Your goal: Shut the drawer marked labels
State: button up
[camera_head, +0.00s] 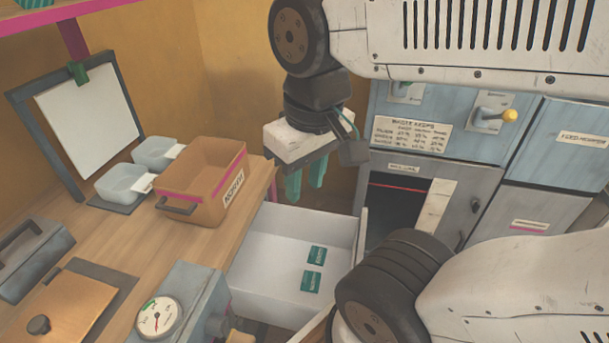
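A white drawer (282,235) stands pulled out from under the right side of the wooden worktop. Two small green cards (311,283) with unreadable print lie on its floor. The drawer's front panel (361,232) shows as a thin edge at its right; my arm covers part of it. The panel's face is turned away, so I cannot read its marking. My gripper (305,181) hangs above the drawer's far end, with green fingertips pointing down. The fingers are a little apart with nothing between them. I cannot tell its exact height over the drawer.
A brown bin (202,180) stands on the worktop (150,255), near the drawer. A device with a dial gauge (158,317) stands at the front edge. Blue-grey cabinets (465,150) stand at the right, with an open dark compartment (393,205). My arm crosses the lower right.

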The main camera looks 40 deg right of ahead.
aim_at(264, 279)
jog(key=u, duration=0.25)
jog(key=k, duration=1.2)
jog(key=z, duration=0.65)
jog(key=i, duration=0.5)
jog(key=z, duration=1.35)
jog(key=k, duration=0.7)
jog(key=u, duration=1.6)
